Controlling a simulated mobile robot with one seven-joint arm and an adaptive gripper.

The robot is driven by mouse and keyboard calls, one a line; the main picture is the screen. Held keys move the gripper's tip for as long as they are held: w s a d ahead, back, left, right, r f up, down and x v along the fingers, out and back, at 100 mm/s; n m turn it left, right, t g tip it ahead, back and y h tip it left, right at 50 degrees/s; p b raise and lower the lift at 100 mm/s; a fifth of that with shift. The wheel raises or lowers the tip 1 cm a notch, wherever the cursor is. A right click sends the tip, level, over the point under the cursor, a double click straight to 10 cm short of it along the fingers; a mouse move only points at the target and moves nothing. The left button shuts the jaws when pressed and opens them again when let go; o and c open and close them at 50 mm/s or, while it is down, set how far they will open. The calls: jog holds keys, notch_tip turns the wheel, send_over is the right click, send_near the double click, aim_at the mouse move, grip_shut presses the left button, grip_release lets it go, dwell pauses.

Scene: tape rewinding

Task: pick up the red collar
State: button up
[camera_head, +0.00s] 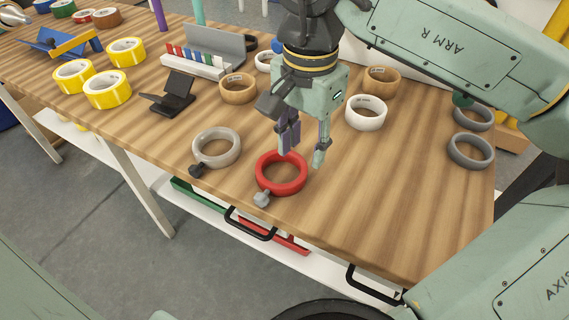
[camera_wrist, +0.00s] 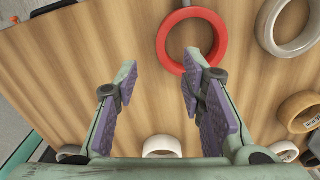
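The red collar (camera_head: 281,187) lies flat on the wooden table near its front edge, with a grey knob sticking out at its front left. My gripper (camera_head: 304,158) hangs just above and behind it, fingers pointing down and spread apart, with nothing between them. In the wrist view the red collar (camera_wrist: 163,46) is beyond the fingertips, towards the right fingertip, and not between the fingers. My gripper also shows in the wrist view (camera_wrist: 157,76), open, with purple pads.
A grey collar (camera_head: 217,149) with a dark knob lies just left of the red one. A white tape roll (camera_head: 366,112) and tan rolls (camera_head: 238,88) stand behind. A black stand (camera_head: 173,95) and yellow rolls (camera_head: 107,88) are further left. The tabletop (camera_head: 375,195) right of the red collar is clear.

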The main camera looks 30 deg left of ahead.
aim_at(299, 178)
notch_tip(299, 178, down, 8)
jog(key=shift+s+a+r+p, duration=0.1)
jog(key=shift+a+r+p, duration=0.1)
jog(key=shift+p, duration=0.4)
jog(key=shift+c, duration=0.2)
grip_shut()
